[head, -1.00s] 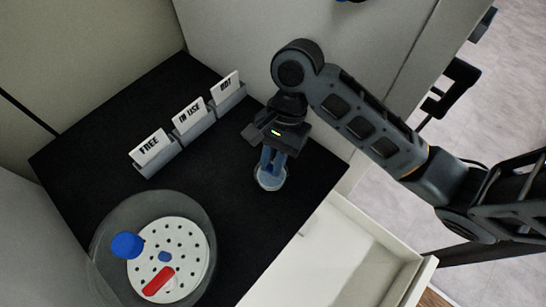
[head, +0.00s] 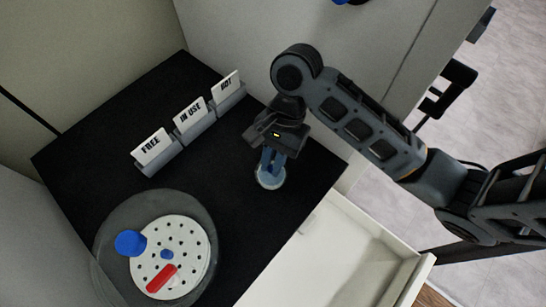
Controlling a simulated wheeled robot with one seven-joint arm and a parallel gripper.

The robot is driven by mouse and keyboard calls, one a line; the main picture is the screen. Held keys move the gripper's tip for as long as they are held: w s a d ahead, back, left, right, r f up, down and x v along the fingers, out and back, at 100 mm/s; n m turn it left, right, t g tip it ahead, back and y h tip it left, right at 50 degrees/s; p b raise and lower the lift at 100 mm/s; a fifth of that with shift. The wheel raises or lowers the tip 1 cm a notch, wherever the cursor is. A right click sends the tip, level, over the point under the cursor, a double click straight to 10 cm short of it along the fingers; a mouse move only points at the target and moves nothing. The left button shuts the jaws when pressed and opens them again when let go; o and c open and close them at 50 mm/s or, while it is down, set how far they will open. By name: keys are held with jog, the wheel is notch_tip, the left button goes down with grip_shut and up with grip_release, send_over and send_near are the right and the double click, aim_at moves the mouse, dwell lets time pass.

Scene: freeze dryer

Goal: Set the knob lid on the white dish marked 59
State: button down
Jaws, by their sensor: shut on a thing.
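My gripper (head: 270,164) points down over the black worktop, right of the middle. It is shut on a small, pale round piece (head: 270,181), probably the knob lid, directly below the blue fingertips. The fingers hide most of this piece and any knob on it. I cannot tell whether a dish is under it or whether it touches the worktop. I can make out no number 59, so the white dish cannot be identified.
A clear round vessel (head: 110,260) at lower left holds a white perforated plate (head: 197,247), with a blue cylinder (head: 130,243) and a red bar (head: 160,278). Signs FREE (head: 152,147), IN USE (head: 190,115) and a third (head: 226,84) stand behind. An open white drawer (head: 335,260) is at front right.

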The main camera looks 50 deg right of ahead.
dwell(0.3)
jog(key=c, duration=0.5)
grip_release()
jog(key=shift+r, duration=0.1)
jog(key=shift+r+p, duration=0.85)
jog(key=shift+r, duration=2)
jog(key=shift+d, duration=0.1)
